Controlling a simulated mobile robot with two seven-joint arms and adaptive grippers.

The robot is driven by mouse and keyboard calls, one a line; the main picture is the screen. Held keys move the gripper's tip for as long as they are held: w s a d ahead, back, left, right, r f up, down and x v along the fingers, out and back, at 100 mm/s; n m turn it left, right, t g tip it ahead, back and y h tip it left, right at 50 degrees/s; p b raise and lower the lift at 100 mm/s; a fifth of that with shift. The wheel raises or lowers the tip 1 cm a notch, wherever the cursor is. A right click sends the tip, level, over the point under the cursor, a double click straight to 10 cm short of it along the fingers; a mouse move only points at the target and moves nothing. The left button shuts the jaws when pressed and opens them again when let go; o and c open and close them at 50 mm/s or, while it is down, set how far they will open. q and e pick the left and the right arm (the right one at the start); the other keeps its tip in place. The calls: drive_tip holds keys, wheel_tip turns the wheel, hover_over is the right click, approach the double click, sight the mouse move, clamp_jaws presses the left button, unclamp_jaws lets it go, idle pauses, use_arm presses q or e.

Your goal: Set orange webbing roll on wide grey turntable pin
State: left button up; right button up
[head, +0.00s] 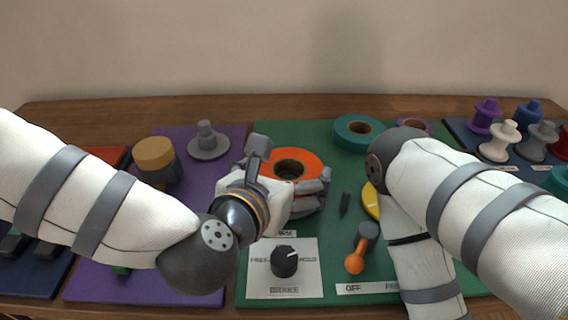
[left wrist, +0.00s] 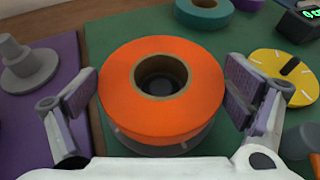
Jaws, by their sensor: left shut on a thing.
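The orange webbing roll (head: 297,161) lies flat on the green mat's side of the table, its brown core facing up. In the left wrist view the roll (left wrist: 120,85) fills the middle. Another grey disc with an upright stepped pin (head: 208,143) stands empty on the purple mat. My right gripper is out of view.
A teal roll (head: 352,131) and a purple roll (head: 414,125) lie behind. A yellow dial (head: 370,201), an orange-tipped lever (head: 355,263) and a black knob (head: 285,261) are nearby. Several coloured spools stand at the right; a tan-topped cylinder (head: 154,153) stands left.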

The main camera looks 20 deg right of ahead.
use_arm(q)
drive_tip(key=shift+r, duration=0.1)
drive_tip(key=shift+s+a+f+b, duration=0.15)
drive_tip(key=shift+f+b, duration=0.35)
drive_tip(key=shift+f, duration=0.65)
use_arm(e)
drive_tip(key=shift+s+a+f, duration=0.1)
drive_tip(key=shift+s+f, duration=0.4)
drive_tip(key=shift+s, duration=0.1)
